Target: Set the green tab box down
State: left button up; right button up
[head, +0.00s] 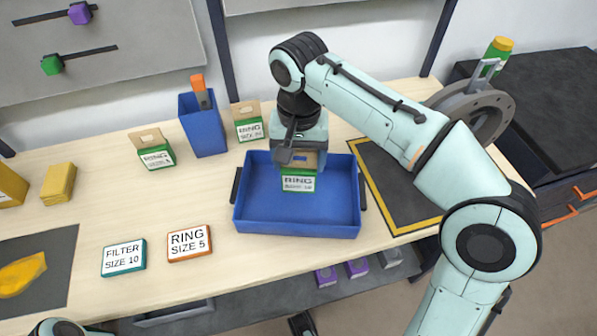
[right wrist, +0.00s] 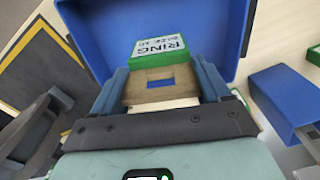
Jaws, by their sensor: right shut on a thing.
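The green tab box (head: 298,184) is a cardboard box with a green base and a white RING label. In the head view it is upright inside the outline of the blue tray (head: 300,229), near its back wall. I cannot tell whether its base touches the tray floor. My right gripper (head: 300,158) points down from above and is shut on the box's tan upper part. In the right wrist view the box (right wrist: 162,58) sits between the two blue fingers (right wrist: 160,88), with the tray (right wrist: 215,22) beyond it. My left gripper is out of view.
Two similar green-based boxes (head: 156,157) (head: 249,129) and a blue bin (head: 203,132) stand behind on the left. Two labelled cards (head: 124,258) (head: 189,243) lie left of the tray. A yellow-edged dark mat (head: 393,196) lies to the right. The tray's front half is empty.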

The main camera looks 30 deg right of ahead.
aim_at(299, 167)
pick_arm(q)
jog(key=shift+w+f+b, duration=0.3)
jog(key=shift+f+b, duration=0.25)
jog(key=shift+b, duration=0.1)
pick_arm(e)
jog(key=shift+f, duration=2)
jog(key=shift+f, duration=0.2)
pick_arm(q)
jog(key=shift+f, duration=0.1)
pick_arm(e)
jog(key=o, duration=1.3)
jog(key=shift+r, duration=0.1)
notch_tip(299, 167, up, 11)
jog(key=p, duration=0.4)
jog(key=shift+r, duration=0.1)
jog(key=shift+r+p, duration=0.4)
jog(key=shift+r, duration=0.1)
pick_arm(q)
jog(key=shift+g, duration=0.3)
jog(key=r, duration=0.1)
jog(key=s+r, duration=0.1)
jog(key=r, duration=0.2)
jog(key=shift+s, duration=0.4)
